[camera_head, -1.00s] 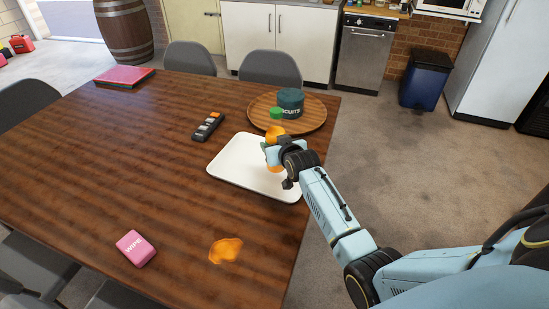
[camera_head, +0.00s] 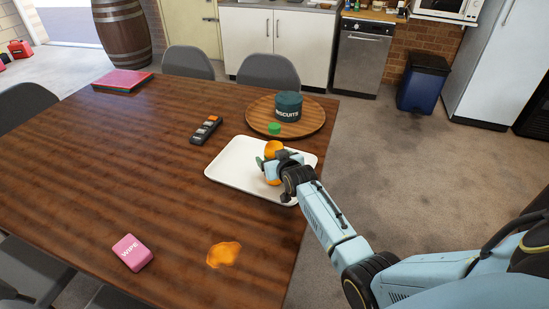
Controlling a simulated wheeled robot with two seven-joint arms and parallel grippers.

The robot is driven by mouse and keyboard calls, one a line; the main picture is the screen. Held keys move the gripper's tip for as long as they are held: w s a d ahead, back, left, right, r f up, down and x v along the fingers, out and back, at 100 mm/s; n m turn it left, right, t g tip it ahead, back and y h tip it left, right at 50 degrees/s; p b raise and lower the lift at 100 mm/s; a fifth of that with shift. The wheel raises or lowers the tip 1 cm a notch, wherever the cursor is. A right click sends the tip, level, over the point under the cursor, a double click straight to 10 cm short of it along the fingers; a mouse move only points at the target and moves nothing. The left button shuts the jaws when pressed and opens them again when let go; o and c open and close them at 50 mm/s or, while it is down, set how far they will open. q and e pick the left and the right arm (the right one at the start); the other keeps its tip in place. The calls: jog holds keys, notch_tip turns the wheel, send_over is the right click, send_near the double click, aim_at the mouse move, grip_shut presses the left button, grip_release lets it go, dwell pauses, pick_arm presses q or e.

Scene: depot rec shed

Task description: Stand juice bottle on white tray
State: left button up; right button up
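The juice bottle (camera_head: 273,148) is orange with a green cap (camera_head: 275,128) and looks upright. Its base is over the near right part of the white tray (camera_head: 226,172) and appears to rest on it. My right gripper (camera_head: 271,164) is around the bottle's middle; its fingers look spread, with one showing just left of the bottle. The gripper and wrist hide part of the bottle's right side. My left gripper is not in view.
A round wooden board (camera_head: 312,122) with a dark biscuits tin (camera_head: 288,106) lies just behind the tray. A remote (camera_head: 206,130) lies to the left. A pink wipe box (camera_head: 132,252) and an orange spill (camera_head: 223,254) are on the near table.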

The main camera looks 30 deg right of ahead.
jog(key=p+v, duration=0.3)
jog(key=v, duration=0.9)
jog(key=shift+r, duration=0.2)
